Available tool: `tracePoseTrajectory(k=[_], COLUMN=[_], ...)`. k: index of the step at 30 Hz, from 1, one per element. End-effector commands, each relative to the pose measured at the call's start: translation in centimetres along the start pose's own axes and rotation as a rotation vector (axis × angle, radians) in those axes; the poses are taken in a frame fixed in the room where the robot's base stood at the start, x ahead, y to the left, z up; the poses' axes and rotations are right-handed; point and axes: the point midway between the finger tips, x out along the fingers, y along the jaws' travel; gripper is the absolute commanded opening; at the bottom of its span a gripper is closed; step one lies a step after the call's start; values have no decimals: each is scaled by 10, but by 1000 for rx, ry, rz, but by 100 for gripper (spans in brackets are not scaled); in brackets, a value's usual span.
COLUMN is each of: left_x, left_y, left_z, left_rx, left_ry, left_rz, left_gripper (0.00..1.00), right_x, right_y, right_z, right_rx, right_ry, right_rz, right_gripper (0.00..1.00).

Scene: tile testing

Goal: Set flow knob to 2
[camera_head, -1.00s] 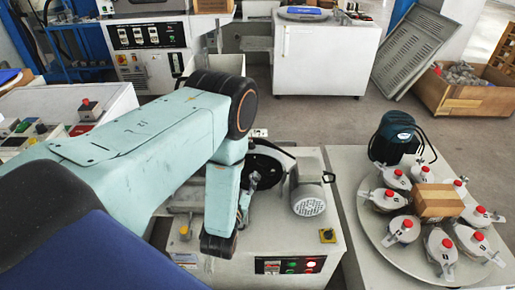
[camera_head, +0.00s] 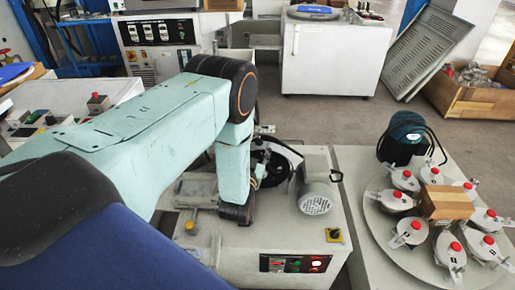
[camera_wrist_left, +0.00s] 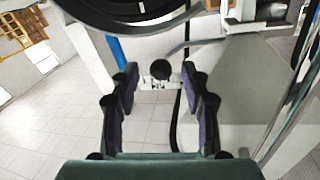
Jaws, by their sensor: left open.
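In the left wrist view a round black knob (camera_wrist_left: 160,69) sits on a small white fitting (camera_wrist_left: 158,84). My left gripper (camera_wrist_left: 160,77) is open, with one pair of dark finger pads on each side of the knob and a visible gap on both sides. I cannot make out a scale or number on the knob. In the head view my left arm (camera_head: 237,165) reaches over the grey machine (camera_head: 255,238); its fingers are mostly hidden behind the arm. My right gripper is not in view.
A grey motor (camera_head: 315,198) and black wheel (camera_head: 273,165) stand on the machine close to my arm. To the right, a round turntable (camera_head: 386,222) carries several red-capped clamps and a wooden block (camera_head: 447,202). Floor behind (camera_head: 340,115) is clear.

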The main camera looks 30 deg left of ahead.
Motion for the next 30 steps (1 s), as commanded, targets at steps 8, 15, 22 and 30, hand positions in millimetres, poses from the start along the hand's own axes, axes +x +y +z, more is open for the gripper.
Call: tracePoseTrajectory(k=[8, 15, 22, 30], left_x=[1, 1, 1, 1], left_y=[0, 0, 0, 0], left_z=[0, 0, 0, 0], left_rx=[0, 0, 0, 0], left_ry=[0, 0, -1, -1], left_rz=[0, 0, 0, 0], left_gripper=[45, 25, 5, 0], right_x=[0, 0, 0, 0], right_y=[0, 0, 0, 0], right_z=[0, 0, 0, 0], right_rx=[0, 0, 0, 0], right_ry=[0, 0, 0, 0], right_rz=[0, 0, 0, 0], right_gripper=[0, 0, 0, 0])
